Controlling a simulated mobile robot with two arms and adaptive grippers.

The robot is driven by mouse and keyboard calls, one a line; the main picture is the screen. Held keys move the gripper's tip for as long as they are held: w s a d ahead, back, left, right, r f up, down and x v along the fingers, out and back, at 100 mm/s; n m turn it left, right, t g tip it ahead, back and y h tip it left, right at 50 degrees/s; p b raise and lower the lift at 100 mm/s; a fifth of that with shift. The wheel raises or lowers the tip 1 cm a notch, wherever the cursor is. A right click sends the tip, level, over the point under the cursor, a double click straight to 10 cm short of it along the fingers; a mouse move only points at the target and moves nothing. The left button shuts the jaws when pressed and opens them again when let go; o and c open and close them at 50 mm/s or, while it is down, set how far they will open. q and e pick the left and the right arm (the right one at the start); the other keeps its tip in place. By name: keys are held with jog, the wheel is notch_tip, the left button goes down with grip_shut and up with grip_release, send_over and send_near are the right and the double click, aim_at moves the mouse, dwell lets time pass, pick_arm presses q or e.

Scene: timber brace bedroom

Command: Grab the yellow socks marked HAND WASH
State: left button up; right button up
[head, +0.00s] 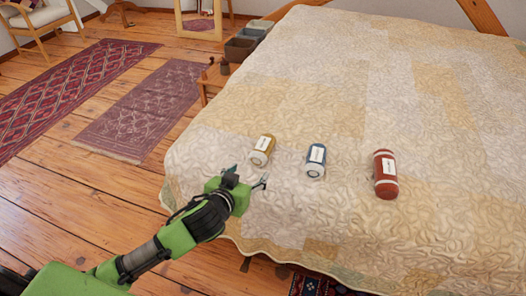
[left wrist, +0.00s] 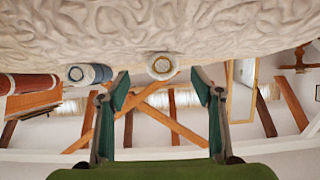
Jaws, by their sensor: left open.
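The rolled yellow socks (head: 262,149) lie on the bed near its front left part, with a white label too small to read. My left gripper (head: 246,176) is open and empty, just in front of them with its fingers pointing at them. In the left wrist view, which is upside down, the round end of the yellow socks (left wrist: 161,66) shows between the open fingertips (left wrist: 160,82), beyond them and not held. My right gripper is not in view.
Rolled blue socks (head: 316,161) and a larger rolled red bundle (head: 385,175) lie to the right on the quilted bed (head: 340,70), both with white labels. A small wooden table (head: 217,76) with bins (head: 240,48) stands beyond the bed's left side.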

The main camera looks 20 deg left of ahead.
aim_at(257, 155)
pick_arm(q)
jog(key=w+r, duration=0.1)
jog(key=w, duration=0.2)
jog(key=shift+a+r+t+h, duration=0.1)
jog(key=shift+r+t+h, duration=0.2)
jog(key=shift+r+t, duration=0.1)
jog(key=b+x, duration=0.1)
jog(key=x, duration=0.6)
jog(key=shift+b+x, duration=0.65)
jog(key=shift+x, duration=2.05)
jog(key=shift+w+a, duration=0.1)
jog(key=shift+w, duration=0.4)
jog(key=c, duration=1.2)
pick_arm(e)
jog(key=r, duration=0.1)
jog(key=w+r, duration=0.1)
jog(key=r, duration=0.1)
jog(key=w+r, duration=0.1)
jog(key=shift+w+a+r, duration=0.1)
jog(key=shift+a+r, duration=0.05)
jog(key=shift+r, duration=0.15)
